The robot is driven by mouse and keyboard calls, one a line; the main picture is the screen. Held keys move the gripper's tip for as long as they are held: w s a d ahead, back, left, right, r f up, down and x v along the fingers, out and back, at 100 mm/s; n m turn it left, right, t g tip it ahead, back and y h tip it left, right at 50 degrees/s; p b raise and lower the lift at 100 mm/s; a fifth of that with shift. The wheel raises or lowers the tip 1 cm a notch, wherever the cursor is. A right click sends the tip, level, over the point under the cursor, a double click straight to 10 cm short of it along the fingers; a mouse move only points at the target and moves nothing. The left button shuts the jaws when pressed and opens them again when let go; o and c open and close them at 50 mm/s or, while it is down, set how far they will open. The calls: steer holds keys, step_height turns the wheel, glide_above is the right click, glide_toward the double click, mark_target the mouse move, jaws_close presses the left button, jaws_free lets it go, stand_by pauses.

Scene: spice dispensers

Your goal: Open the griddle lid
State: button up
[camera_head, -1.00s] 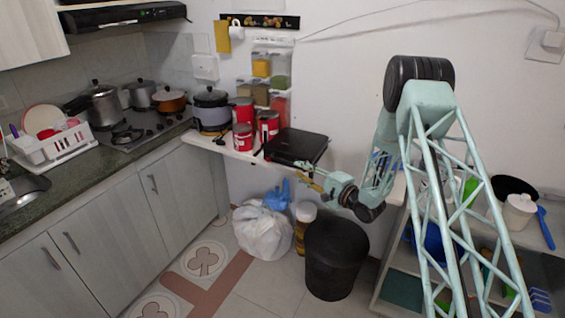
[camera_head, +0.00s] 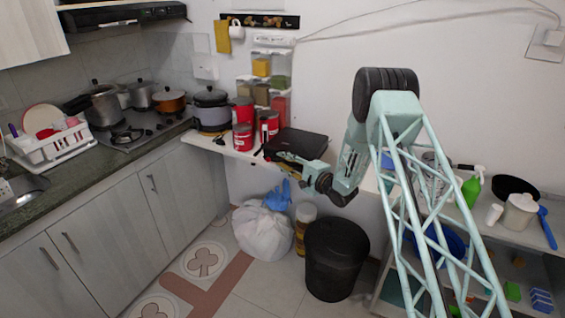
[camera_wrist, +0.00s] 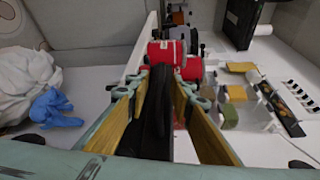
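The griddle (camera_head: 297,144) is a flat black appliance on the white counter, and its lid looks shut. My gripper (camera_head: 277,157) is at its front edge in the head view, partly hidden by my wrist. In the wrist view my gripper (camera_wrist: 163,82) has its two yellow-padded fingers spread apart. The dark edge of the griddle (camera_wrist: 156,115) shows between them, with a gap on the right finger's side. Whether a finger touches the griddle cannot be told.
Red cans (camera_head: 243,137) stand just left of the griddle, with a rice cooker (camera_head: 211,110) beyond. Spice dispensers (camera_head: 261,68) hang on the wall behind. A black bin (camera_head: 335,260) and a white bag (camera_head: 263,232) stand on the floor below.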

steer(key=shift+w+a, duration=0.1)
steer(key=shift+w, duration=0.05)
jaws_close()
steer(key=shift+r, duration=0.1)
stand_by(0.3)
